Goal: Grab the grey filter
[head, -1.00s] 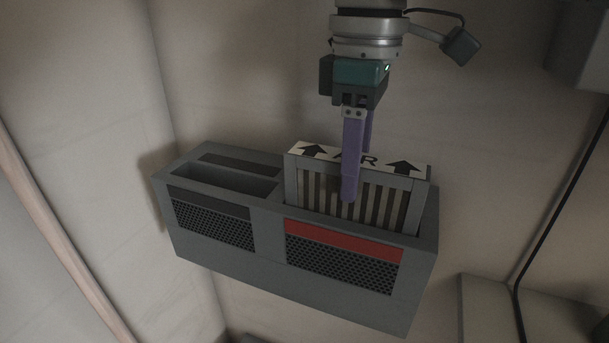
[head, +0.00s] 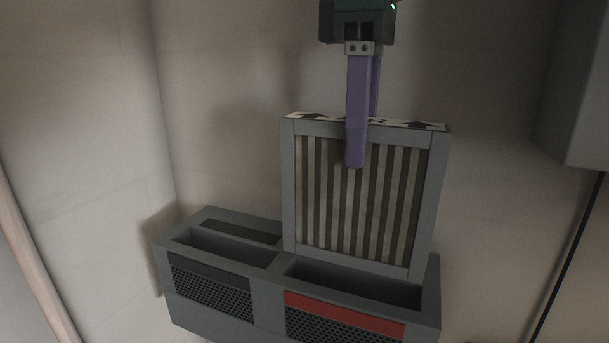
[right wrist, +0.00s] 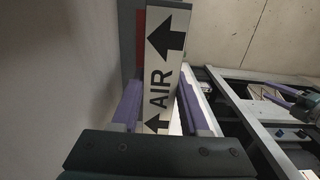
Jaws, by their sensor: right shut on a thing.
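The grey filter (head: 320,200) is a flat square panel with a grey frame and striped pleats. It hangs upright above the grey wall box. Its top edge carries a white label with black arrows, which reads AIR in the right wrist view (right wrist: 160,90). My right gripper (head: 358,150) is shut on the filter's top edge, one purple finger in front and the other behind. In the right wrist view the purple fingers sit on either side of the label. My left gripper is not seen in the head view.
The grey box (head: 265,290) has an open right slot (head: 350,285) above a red strip (head: 345,314) and an open left slot (head: 225,250). A grey cabinet (head: 575,90) is at the upper right, with a black cable (head: 570,260) below it.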

